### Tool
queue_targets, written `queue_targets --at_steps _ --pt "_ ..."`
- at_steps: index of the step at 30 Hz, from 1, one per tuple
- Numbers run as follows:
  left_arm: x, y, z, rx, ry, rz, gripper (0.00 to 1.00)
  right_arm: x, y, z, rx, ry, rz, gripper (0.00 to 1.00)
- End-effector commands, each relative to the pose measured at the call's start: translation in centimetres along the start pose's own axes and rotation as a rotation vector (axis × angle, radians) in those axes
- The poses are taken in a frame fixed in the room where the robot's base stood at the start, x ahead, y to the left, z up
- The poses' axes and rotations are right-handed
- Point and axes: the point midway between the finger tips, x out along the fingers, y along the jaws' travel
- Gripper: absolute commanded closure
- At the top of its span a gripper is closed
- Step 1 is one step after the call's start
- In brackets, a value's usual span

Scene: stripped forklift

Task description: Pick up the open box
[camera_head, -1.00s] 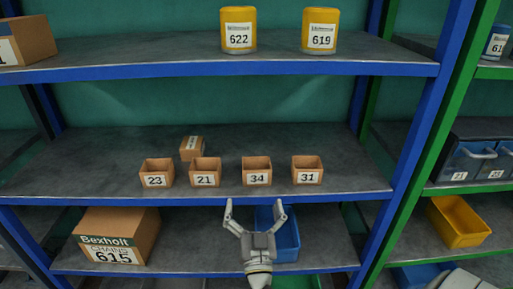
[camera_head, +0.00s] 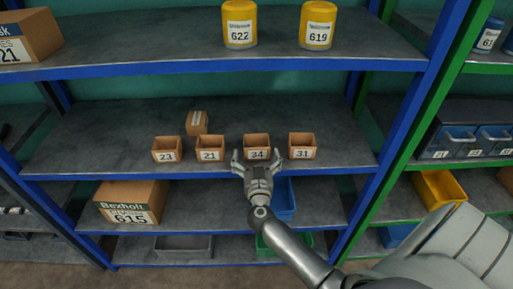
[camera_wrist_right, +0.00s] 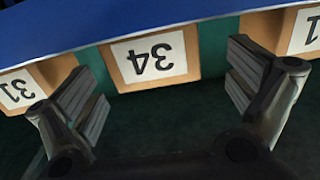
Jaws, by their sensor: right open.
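My right gripper (camera_head: 258,156) is open and empty at the shelf's front edge, just before box 34. In the right wrist view box 34 (camera_wrist_right: 150,58) appears upside down between the spread fingers (camera_wrist_right: 165,95), apart from them as far as I can tell. Boxes 31 (camera_wrist_right: 20,88) and 21 (camera_wrist_right: 305,32) show at the sides there. My left gripper is not in view.
A small carton (camera_head: 197,123) stands behind box 21. The blue shelf edge (camera_head: 120,178) runs below the row. Below are a Bexholt carton (camera_head: 132,203) and a blue bin (camera_head: 284,200). Yellow canisters (camera_head: 239,25) stand above. The middle shelf's left part is clear.

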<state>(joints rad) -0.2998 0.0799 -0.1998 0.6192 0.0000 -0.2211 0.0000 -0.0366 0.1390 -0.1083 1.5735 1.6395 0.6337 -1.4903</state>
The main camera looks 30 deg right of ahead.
Motion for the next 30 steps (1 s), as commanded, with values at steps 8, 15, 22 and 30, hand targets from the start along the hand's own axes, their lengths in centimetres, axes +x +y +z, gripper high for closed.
queue_targets --at_steps 8,15,22,30 --pt "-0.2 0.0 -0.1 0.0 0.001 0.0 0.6 3.3 0.5 -0.2 -0.002 0.004 -0.001 0.0" --pt "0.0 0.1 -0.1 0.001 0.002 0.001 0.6 5.5 0.6 -0.1 0.001 0.001 0.0 0.0" --pt "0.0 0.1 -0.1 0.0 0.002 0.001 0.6 5.5 0.6 -0.1 0.001 0.001 0.0 0.03" --pt "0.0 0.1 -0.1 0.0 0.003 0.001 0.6 5.5 0.6 -0.1 0.001 0.001 0.0 0.37"
